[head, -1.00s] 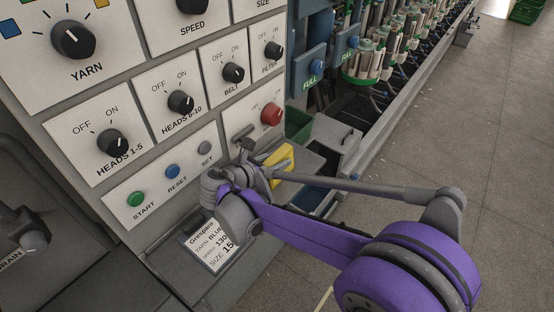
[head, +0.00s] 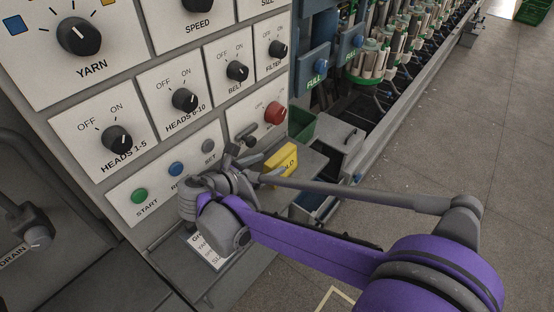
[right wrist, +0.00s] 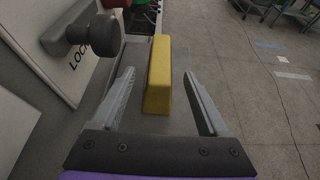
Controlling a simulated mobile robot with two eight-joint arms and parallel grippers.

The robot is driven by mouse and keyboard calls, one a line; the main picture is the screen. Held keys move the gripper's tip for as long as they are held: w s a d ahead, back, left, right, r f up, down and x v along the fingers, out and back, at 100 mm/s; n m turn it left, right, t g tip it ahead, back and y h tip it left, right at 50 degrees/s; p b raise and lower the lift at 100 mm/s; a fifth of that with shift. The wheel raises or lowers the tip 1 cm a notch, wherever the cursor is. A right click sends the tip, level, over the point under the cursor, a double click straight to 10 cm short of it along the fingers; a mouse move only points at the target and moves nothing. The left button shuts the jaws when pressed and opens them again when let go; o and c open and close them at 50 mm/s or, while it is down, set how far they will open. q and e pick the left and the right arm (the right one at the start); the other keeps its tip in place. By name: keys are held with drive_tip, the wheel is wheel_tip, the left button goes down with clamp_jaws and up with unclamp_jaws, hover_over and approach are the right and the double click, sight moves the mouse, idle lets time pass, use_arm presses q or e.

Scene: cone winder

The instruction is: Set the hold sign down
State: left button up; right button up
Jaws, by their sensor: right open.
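The yellow hold sign (head: 279,162) stands on the grey ledge at the right end of the control panel, with part of its lettering showing. In the right wrist view the sign (right wrist: 159,75) is upright on the grey surface, between and ahead of the finger lines. My right gripper (right wrist: 159,76) is open, with a finger on each side of the sign and visible gaps on both sides. In the head view the right wrist hides part of the ledge left of the sign. My left gripper is not in view.
A lock lever (right wrist: 83,35) juts from the panel close to the left finger. A red knob (head: 275,112) sits above the ledge, and a green bin (head: 302,125) is behind the sign. A printed card (head: 209,250) lies below my wrist. Open floor is at right.

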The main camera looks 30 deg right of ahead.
drive_tip(key=v, duration=0.6)
drive_tip(key=s+d+f+m+y, duration=0.2)
drive_tip(key=s+f+m, duration=0.1)
drive_tip(key=s+d+f+m+g+y, duration=0.1)
drive_tip(key=s+f, duration=0.1)
drive_tip(key=shift+s+d+f+m, duration=0.15)
drive_tip(key=shift+s+d+m, duration=0.1)
drive_tip(key=shift+d+m, duration=0.15)
drive_tip(key=s+a+f+m+y, duration=0.1)
drive_tip(key=s+f+m+y, duration=0.3)
drive_tip(key=s+m, duration=0.2)
drive_tip(key=s+a+f+m+t+y, duration=0.1)
drive_tip(key=s+f+m+y, duration=0.4)
drive_tip(key=m, duration=0.6)
drive_tip(key=shift+s+a+f+m, duration=0.3)
drive_tip(key=shift+s+a, duration=0.55)
drive_tip(key=shift+a, duration=0.1)
